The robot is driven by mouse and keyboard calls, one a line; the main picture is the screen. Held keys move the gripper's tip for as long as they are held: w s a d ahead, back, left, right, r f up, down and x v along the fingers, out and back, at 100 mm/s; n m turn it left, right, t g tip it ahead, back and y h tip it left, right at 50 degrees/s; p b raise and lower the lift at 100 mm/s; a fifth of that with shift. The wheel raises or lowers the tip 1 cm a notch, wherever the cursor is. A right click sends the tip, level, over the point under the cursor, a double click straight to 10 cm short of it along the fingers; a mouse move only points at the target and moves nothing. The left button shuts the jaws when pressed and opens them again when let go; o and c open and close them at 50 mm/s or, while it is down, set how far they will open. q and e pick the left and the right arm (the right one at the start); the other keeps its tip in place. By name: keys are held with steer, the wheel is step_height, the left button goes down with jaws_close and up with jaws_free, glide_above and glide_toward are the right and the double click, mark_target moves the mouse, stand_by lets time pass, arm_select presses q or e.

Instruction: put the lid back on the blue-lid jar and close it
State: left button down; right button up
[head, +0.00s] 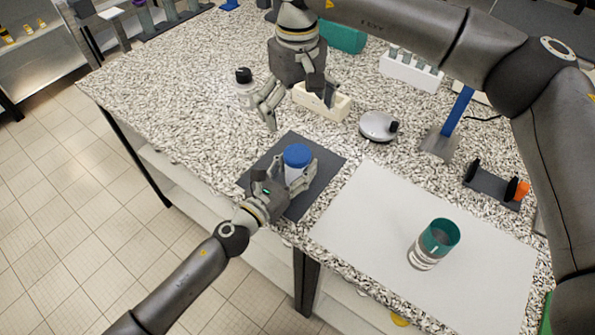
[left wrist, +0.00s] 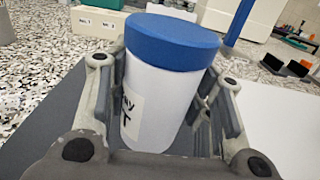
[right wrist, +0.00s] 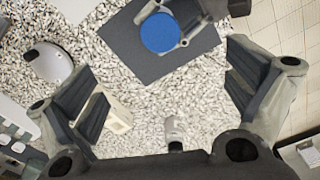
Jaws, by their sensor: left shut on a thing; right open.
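The blue-lid jar (head: 293,176) stands upright on a dark grey mat (head: 325,163). Its white body (left wrist: 155,105) carries a label. The blue lid (head: 298,154) sits on top of the jar and looks level in the left wrist view (left wrist: 172,42). I cannot tell whether it is screwed tight. My left gripper (head: 290,178) is shut around the jar's body, below the lid. My right gripper (head: 299,102) is open and empty above the table, behind the jar. In the right wrist view the lid (right wrist: 160,32) lies beyond the open fingers.
A black-capped white bottle (head: 245,88) and a cream box (head: 335,108) stand near my right gripper. A round silver device (head: 377,126), a blue post (head: 459,110) and an orange-knobbed holder (head: 493,187) are to the right. A teal-topped jar (head: 425,255) stands on a white sheet (head: 365,225).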

step_height(320, 180, up, 4)
steer(key=shift+r, duration=0.1)
arm_select(q)
steer(key=c, duration=0.6)
jaws_free()
steer(key=v, duration=1.2)
